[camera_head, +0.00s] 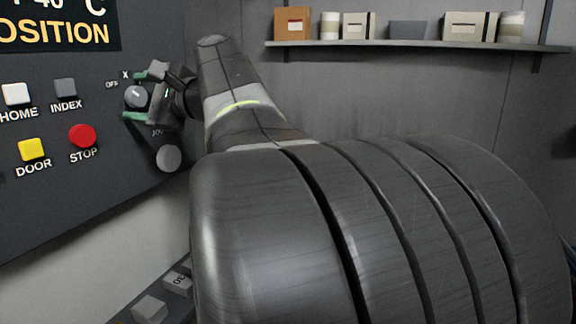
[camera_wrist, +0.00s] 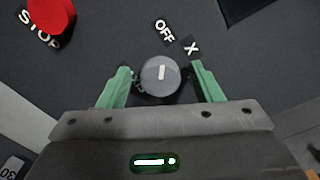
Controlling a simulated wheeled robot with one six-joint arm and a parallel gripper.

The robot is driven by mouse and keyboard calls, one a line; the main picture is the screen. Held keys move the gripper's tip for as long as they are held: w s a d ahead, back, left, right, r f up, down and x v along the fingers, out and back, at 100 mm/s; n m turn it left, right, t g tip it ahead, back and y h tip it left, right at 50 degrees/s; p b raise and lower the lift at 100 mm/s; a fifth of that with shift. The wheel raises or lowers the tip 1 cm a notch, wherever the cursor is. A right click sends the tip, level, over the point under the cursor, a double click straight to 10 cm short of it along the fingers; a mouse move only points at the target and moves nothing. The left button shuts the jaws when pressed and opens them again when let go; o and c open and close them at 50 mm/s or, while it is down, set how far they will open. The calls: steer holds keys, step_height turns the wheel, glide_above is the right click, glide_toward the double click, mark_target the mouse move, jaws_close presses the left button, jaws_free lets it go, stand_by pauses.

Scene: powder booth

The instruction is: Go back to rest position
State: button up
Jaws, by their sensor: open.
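My gripper (camera_wrist: 158,88) is open, with its green fingers on either side of a round grey knob (camera_wrist: 160,75). A gap shows between the knob and the right finger; the left finger is very close to it, and I cannot tell if they touch. The knob also shows in the head view (camera_head: 136,96), on the dark control panel (camera_head: 60,190), with my gripper (camera_head: 134,95) around it. The knob's white mark lies near vertical in the wrist view. The labels OFF and X stand above it there. My arm fills much of the head view and hides what is behind it.
The panel carries a red STOP button (camera_head: 82,135), a yellow DOOR button (camera_head: 33,149), a white HOME button (camera_head: 16,94), a grey INDEX button (camera_head: 65,88) and a lower round knob (camera_head: 168,158). A shelf (camera_head: 400,43) with boxes and jars is on the back wall.

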steer(key=shift+m+p, duration=0.45)
steer(key=shift+m, duration=0.35)
steer(key=shift+d, duration=0.1)
